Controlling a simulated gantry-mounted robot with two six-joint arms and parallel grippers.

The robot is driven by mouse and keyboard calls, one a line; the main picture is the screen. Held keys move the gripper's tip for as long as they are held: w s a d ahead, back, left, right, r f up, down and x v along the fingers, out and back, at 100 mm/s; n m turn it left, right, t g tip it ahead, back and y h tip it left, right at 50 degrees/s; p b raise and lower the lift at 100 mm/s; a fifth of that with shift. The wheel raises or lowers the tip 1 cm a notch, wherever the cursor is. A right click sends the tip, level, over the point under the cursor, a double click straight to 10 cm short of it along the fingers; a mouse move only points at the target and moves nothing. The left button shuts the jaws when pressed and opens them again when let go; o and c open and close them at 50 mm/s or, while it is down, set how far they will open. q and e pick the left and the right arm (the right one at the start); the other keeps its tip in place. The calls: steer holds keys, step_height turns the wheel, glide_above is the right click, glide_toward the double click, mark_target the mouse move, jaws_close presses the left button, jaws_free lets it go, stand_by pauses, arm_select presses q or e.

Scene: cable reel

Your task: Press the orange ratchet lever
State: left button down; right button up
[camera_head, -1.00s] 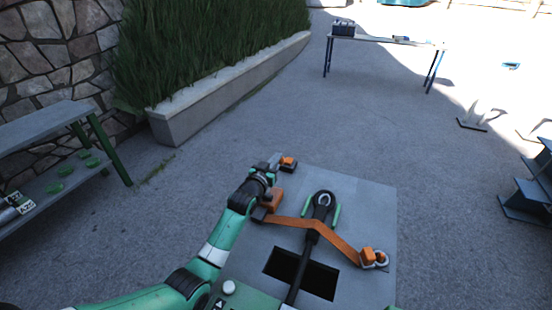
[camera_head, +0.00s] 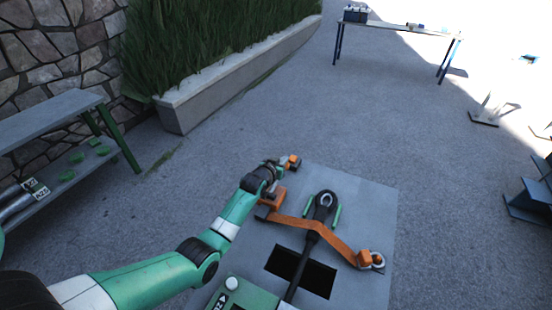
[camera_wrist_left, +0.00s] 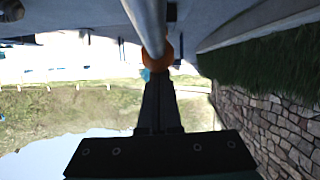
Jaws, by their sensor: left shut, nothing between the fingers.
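My left gripper (camera_head: 284,164) is shut and empty at the far left corner of the grey platform (camera_head: 375,205). It is right beside a small orange part (camera_head: 293,161), and partly hides it. In the left wrist view my shut dark fingers (camera_wrist_left: 158,85) point at a round orange knob (camera_wrist_left: 157,52) on a grey rod (camera_wrist_left: 145,22). The fingertips look very close to the knob; I cannot tell whether they touch. Another orange block (camera_head: 277,198) sits below the gripper at the left end of an orange strap (camera_head: 333,240). My right gripper is not in view.
A black handle-like part (camera_head: 324,203) stands mid-platform between green bars, and a dark opening (camera_head: 318,278) lies in front. An orange fitting with a metal ring (camera_head: 370,259) is at the right.

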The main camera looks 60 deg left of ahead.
arm_select(q)
step_height(320, 180, up, 4)
steer(key=shift+f+p, duration=0.1)
steer(key=shift+p, duration=1.15)
steer(key=p+v, duration=0.3)
steer(key=v, duration=0.6)
steer(key=shift+p, duration=0.4)
steer(key=shift+s+f, duration=0.1)
